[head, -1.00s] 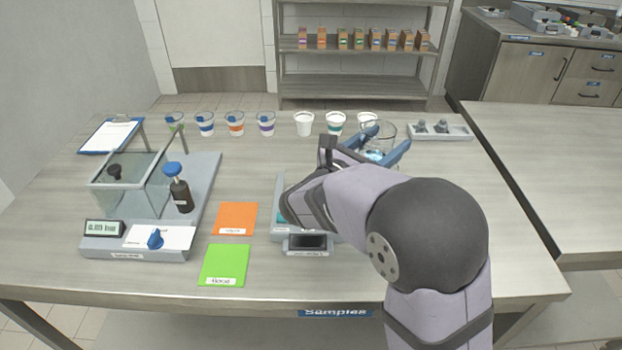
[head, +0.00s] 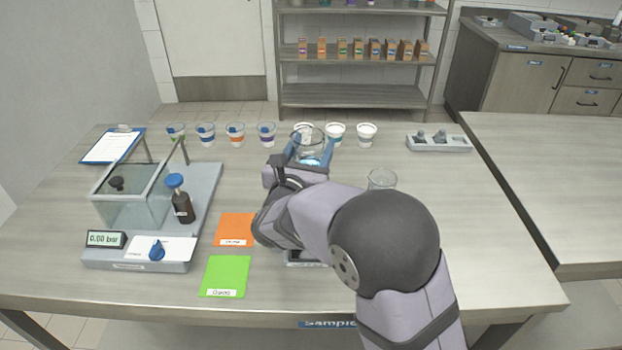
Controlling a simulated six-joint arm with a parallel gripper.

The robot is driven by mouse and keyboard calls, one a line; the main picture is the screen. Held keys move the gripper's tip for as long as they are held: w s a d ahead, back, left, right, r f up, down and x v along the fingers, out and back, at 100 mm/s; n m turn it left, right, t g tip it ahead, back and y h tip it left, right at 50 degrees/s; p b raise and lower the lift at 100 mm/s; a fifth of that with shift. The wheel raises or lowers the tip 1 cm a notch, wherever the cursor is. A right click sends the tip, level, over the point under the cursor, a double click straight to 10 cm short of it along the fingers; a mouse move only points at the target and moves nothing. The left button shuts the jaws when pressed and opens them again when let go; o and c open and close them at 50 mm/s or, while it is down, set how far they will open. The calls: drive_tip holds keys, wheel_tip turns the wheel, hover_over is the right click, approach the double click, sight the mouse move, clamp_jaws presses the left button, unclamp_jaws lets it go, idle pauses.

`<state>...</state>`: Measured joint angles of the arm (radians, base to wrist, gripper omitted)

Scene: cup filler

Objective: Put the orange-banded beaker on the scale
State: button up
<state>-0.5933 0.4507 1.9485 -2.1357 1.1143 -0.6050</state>
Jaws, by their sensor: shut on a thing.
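My gripper (head: 310,155) has blue fingers and is shut on a clear glass beaker (head: 308,138), held upright in front of the back row of cups. Pale blue shows low in this beaker. I see no orange band on it, but the fingers hide part of its side. A second clear glass beaker (head: 382,181) stands to the right, its lower part hidden behind my arm. A cup with an orange band (head: 235,135) stands in the back row. A low grey device (head: 300,263), probably the scale, is mostly hidden under my arm.
An orange mat (head: 233,230) and a green mat (head: 225,275) lie left of my arm. A glass-box station (head: 205,200) with a dark bottle (head: 181,204) stands at the left. Several cups line the back. A grey tray (head: 440,144) is at the back right. The right of the table is clear.

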drive_tip(key=shift+f, duration=3.75)
drive_tip(key=shift+f, duration=0.25)
drive_tip(key=o, duration=1.2)
drive_tip(key=shift+s+r, duration=0.1)
drive_tip(key=shift+r, duration=0.15)
drive_tip(key=b+v, duration=0.1)
drive_tip(key=v, duration=1.1)
